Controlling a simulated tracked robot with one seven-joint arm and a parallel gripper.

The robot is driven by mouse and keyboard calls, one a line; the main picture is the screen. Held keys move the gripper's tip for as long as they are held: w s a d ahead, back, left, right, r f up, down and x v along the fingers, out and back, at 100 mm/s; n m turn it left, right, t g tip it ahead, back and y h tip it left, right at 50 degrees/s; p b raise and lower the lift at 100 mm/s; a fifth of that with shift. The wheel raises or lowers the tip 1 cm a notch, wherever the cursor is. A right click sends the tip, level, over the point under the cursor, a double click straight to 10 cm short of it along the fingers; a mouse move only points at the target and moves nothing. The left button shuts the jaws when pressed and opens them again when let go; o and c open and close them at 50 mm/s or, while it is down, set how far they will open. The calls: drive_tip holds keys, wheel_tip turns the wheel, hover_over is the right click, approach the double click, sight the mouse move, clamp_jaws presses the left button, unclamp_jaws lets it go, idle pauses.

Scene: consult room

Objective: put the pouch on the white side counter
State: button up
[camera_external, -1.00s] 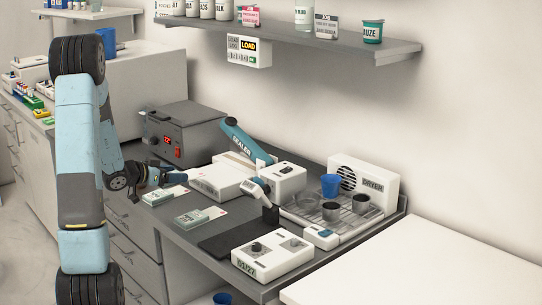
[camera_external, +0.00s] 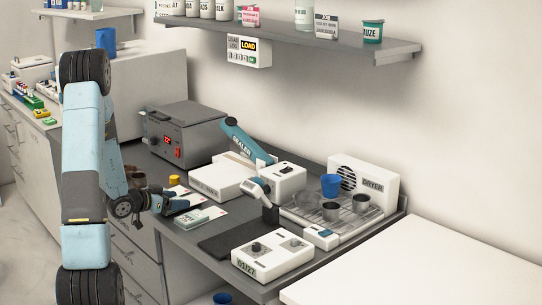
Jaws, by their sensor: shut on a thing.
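My gripper (camera_external: 176,204) is at the front left of the dark grey counter. It is shut on a pouch (camera_external: 183,191), a pale, flat thing that shows only in part around the fingers. Its shape and tilt are hard to tell. Another pale pouch with a greenish label (camera_external: 203,218) lies on the counter just right of the gripper. The white side counter (camera_external: 430,268) is at the lower right, and the part of its top in view is bare.
A white box (camera_external: 222,178), the teal sealer (camera_external: 240,140), a drying rack (camera_external: 330,207) with cups, and a white box with knobs (camera_external: 272,253) crowd the grey counter. A shelf (camera_external: 330,42) overhangs the back. A dark mat (camera_external: 232,238) is clear.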

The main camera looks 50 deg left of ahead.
drive_tip(key=shift+f, duration=0.25)
drive_tip(key=shift+f, duration=0.1)
drive_tip(key=o, duration=1)
drive_tip(key=shift+f, duration=0.1)
drive_tip(key=shift+s, duration=0.1)
drive_tip(key=v, duration=1.3)
drive_tip(key=shift+s+a, duration=0.15)
drive_tip(key=shift+s, duration=0.15)
